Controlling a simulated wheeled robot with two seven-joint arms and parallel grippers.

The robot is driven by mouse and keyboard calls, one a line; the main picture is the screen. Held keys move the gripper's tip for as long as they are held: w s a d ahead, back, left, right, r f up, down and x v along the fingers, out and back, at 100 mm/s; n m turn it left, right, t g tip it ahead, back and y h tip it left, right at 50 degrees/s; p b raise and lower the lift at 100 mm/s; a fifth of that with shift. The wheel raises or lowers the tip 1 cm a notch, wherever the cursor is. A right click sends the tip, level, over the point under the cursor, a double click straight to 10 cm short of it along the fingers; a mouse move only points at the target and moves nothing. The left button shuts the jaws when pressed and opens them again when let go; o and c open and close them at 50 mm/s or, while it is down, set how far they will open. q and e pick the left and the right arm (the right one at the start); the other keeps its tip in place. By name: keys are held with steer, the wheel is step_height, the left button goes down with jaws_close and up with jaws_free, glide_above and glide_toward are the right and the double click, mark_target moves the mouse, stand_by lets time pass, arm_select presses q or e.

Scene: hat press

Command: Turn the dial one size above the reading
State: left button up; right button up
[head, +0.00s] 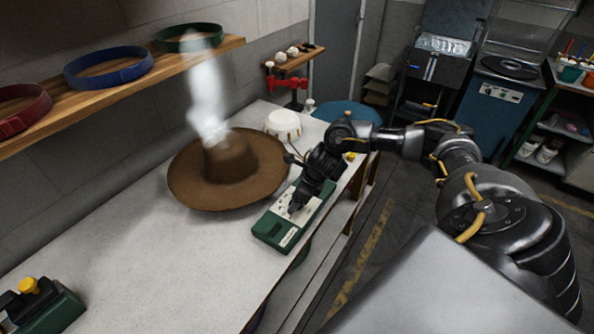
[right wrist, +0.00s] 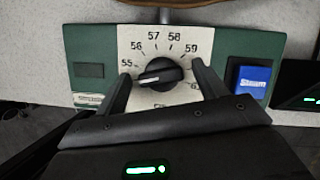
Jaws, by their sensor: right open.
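A green control box (head: 272,229) with a white dial plate lies at the bench's front edge. In the right wrist view, its black dial (right wrist: 160,74) sits below printed sizes from 55 to 59, with another partly covered at right. The dial's white mark points left, toward the 55 side. My right gripper (right wrist: 160,90) is open, with one finger on each side of the dial; I cannot tell whether they touch it. It also shows over the box in the head view (head: 296,204). A dark unit (right wrist: 298,86) with a green lit mark is cut off at the right edge, its reading unreadable.
A blue Steam button (right wrist: 251,81) is right of the dial. A brown hat (head: 228,172) steams behind the box. A white round object (head: 283,124) stands beyond. A green device with yellow knob (head: 30,286) is at lower left. The bench's near middle is clear.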

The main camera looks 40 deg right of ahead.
steer(key=shift+f, duration=0.15)
steer(key=shift+c, duration=0.4)
steer(key=c, duration=0.9)
